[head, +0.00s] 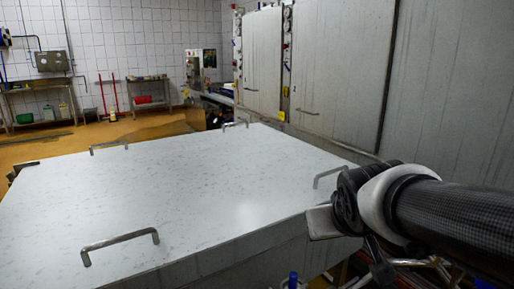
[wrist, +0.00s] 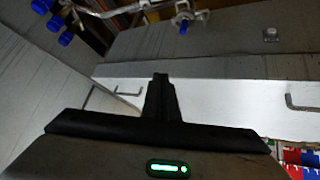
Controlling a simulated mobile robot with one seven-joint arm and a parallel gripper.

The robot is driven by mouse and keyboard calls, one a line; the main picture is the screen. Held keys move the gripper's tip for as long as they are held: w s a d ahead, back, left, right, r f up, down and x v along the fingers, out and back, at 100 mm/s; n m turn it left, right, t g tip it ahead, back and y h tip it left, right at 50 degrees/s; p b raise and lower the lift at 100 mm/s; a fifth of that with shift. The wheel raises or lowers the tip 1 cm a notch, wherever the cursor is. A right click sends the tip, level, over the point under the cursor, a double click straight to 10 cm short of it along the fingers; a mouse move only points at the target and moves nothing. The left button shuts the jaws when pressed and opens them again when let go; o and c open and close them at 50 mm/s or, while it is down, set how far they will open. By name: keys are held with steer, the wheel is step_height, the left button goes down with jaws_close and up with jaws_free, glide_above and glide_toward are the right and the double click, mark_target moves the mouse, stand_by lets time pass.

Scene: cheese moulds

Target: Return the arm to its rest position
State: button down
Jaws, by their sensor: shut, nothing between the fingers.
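My arm (head: 440,213) reaches in from the right edge in the head view, its black and white wrist end by the right side of the big white lid (head: 170,195). In the wrist view my gripper (wrist: 160,80) shows as black fingers together in the middle, with nothing between them. A green light glows on its body. The fingers are not clear in the head view. In the wrist view the white surface with metal handles lies beyond the fingertips. I see no contact with it.
The lid has metal handles, one near front (head: 120,243) and one close to my wrist (head: 330,176). Tall grey steel cabinets (head: 340,70) stand along the right. Pipes and blue knobs (wrist: 55,23) show at upper left in the wrist view. Open floor (head: 60,145) lies beyond the lid.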

steer(key=s+a+m+g, duration=0.1)
steer(key=s+g, duration=0.1)
steer(key=s, duration=1.1)
step_height(320, 180, up, 21)
steer(key=y+p, duration=0.1)
steer(key=p, duration=2.1)
steer(key=shift+s+a+g, duration=0.3)
steer(key=shift+s+g, duration=0.05)
steer(key=shift+g, duration=0.05)
